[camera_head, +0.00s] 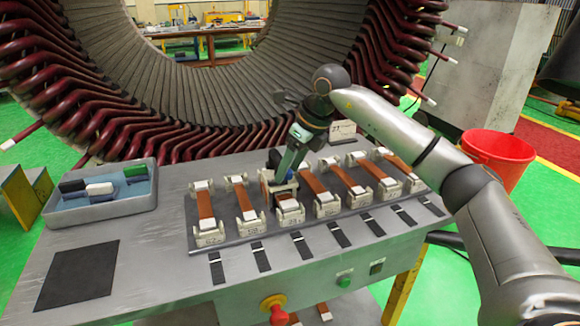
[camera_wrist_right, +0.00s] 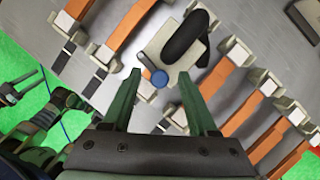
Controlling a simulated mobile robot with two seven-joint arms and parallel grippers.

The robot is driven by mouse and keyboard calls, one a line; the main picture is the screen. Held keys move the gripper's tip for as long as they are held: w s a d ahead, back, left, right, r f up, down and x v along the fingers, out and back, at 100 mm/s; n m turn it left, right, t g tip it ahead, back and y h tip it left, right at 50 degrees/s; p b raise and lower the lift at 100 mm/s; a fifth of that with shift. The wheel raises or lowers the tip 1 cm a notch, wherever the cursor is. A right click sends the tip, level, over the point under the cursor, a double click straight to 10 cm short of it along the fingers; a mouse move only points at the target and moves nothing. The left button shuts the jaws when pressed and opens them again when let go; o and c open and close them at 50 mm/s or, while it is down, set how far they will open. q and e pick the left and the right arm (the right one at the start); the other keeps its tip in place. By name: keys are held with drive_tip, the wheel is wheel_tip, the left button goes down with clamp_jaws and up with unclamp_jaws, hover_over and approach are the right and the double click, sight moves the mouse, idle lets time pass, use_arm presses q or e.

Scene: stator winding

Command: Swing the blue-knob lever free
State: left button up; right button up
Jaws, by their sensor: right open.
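The blue knob (camera_wrist_right: 160,79) shows in the right wrist view, on a pale block (camera_wrist_right: 170,62) with a thick black curved handle (camera_wrist_right: 186,38). My right gripper (camera_wrist_right: 160,88) is open, its two green fingers on either side of the knob in the picture. I cannot tell whether they are level with the knob or touch it. In the head view my right gripper (camera_head: 284,178) points down over the third clamp station from the left, and it hides the knob there. My left gripper is not in view.
Several clamp stations with orange-brown bars (camera_head: 206,212) stand in a row on the grey bench (camera_head: 170,240), close on both sides of my gripper. The large stator (camera_head: 150,90) rises behind. A blue tray (camera_head: 75,211) sits at left and a red bucket (camera_head: 498,150) at right.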

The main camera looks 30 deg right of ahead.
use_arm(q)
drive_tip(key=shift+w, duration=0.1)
use_arm(e)
clamp_jaws()
idle(0.3)
